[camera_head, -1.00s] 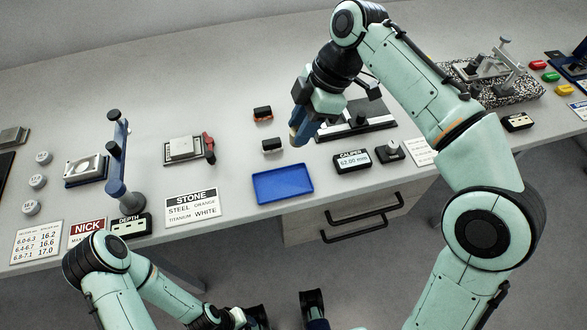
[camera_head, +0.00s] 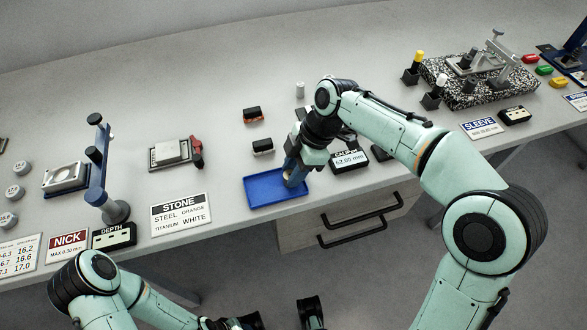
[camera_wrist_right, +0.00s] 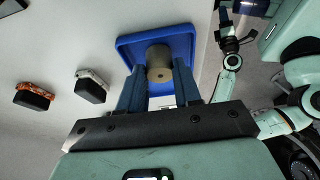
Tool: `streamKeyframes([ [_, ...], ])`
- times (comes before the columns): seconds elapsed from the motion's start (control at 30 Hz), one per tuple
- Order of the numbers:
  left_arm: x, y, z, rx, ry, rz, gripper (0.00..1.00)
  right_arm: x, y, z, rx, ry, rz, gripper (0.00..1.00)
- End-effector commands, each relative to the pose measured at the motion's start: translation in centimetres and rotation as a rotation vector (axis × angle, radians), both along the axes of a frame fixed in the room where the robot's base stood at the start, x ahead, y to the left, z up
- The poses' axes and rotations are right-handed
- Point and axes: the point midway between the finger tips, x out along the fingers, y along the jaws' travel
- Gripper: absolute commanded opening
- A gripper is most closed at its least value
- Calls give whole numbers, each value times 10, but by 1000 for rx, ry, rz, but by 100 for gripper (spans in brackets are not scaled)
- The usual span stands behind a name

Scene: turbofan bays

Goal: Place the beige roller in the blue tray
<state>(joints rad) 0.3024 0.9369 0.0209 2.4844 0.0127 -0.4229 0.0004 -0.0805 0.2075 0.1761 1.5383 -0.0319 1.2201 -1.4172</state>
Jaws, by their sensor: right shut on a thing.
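The blue tray (camera_head: 262,194) lies on the bench near its front edge, and it fills the upper middle of the right wrist view (camera_wrist_right: 187,36). My right gripper (camera_head: 292,177) is over the right part of the tray, pointing down. In the right wrist view it is shut on the beige roller (camera_wrist_right: 159,62), which sits between the blue fingers with its holed end facing the camera. The roller is mostly hidden in the head view. I cannot tell whether it touches the tray floor.
Two small dark blocks, one orange-backed (camera_head: 253,115) and one white-backed (camera_head: 263,146), stand behind the tray. The caliper display (camera_head: 350,160) is right of it, and the stone sign (camera_head: 181,213) is left. A small grey cylinder (camera_head: 300,90) stands farther back.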

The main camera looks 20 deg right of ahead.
Motion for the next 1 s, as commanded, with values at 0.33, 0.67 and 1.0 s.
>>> streamKeyframes([
  [0.33,0,0,0,0,-1,0,43,0,0,0,0,1,0,59],
  [0.67,0,0,1,0,1,0,43,0,-1,3,0,0,0,59],
  [1.0,-5,0,14,-2,17,-4,43,2,-24,60,0,-3,-2,59],
])
